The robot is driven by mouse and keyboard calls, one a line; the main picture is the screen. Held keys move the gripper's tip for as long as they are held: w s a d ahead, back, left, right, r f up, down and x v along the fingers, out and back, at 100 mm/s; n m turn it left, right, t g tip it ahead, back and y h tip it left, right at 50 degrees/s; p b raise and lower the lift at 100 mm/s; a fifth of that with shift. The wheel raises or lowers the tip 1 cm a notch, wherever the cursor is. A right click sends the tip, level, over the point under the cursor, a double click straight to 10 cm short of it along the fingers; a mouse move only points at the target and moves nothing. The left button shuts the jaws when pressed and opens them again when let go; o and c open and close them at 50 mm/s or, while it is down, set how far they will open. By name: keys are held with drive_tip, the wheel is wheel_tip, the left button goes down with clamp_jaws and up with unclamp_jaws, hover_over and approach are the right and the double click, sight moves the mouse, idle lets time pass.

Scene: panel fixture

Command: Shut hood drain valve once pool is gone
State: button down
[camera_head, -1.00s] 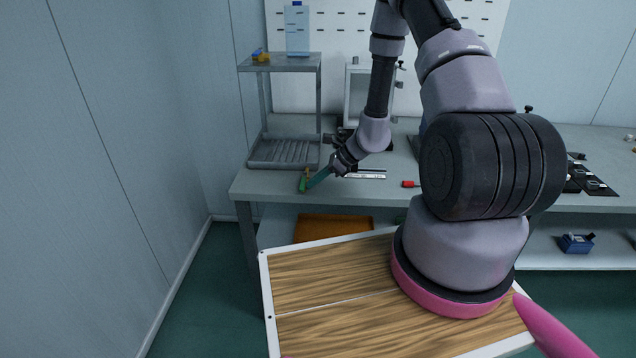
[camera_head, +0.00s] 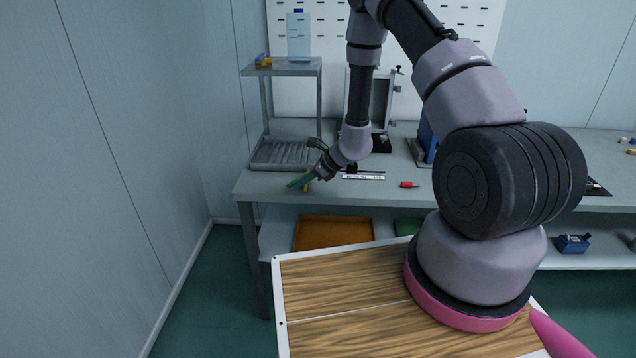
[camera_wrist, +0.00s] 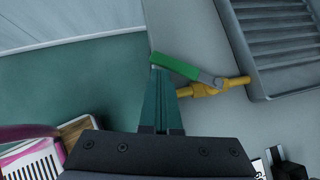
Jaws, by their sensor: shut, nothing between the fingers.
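The drain valve has a yellow body (camera_wrist: 205,90) on the tray's outlet and a green lever handle (camera_wrist: 175,66). In the wrist view the lever slants away from the line of the yellow pipe. The ribbed grey tray (camera_head: 256,160) is at the bench's left end; its corner shows in the wrist view (camera_wrist: 238,48). I make out no clear pool in the visible part. My gripper (camera_wrist: 160,72) is shut and empty, its greenish fingertips at the lever's free end; I cannot tell if they touch. In the head view my gripper (camera_head: 294,184) largely hides the valve (camera_head: 309,183).
A shelf (camera_head: 285,66) over the tray holds a clear bottle (camera_head: 299,38) and a small yellow item (camera_head: 262,60). A red item (camera_head: 409,184) and a pale strip (camera_head: 362,176) lie on the bench (camera_head: 350,193). Open floor lies left of the bench.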

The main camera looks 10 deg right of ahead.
drive_tip(key=shift+w+a+m+t+h, duration=0.15)
drive_tip(key=shift+w+a+m+t, duration=0.1)
drive_tip(key=shift+a+m, duration=0.2)
drive_tip(key=shift+w+a+m+t+h, duration=0.15)
drive_tip(key=shift+a+m+t, duration=0.1)
drive_tip(key=shift+a+m, duration=0.15)
drive_tip(key=shift+w+a, duration=1.3)
drive_tip(key=shift+w, duration=0.3)
drive_tip(key=shift+w+a, duration=0.25)
drive_tip(key=shift+w, duration=0.4)
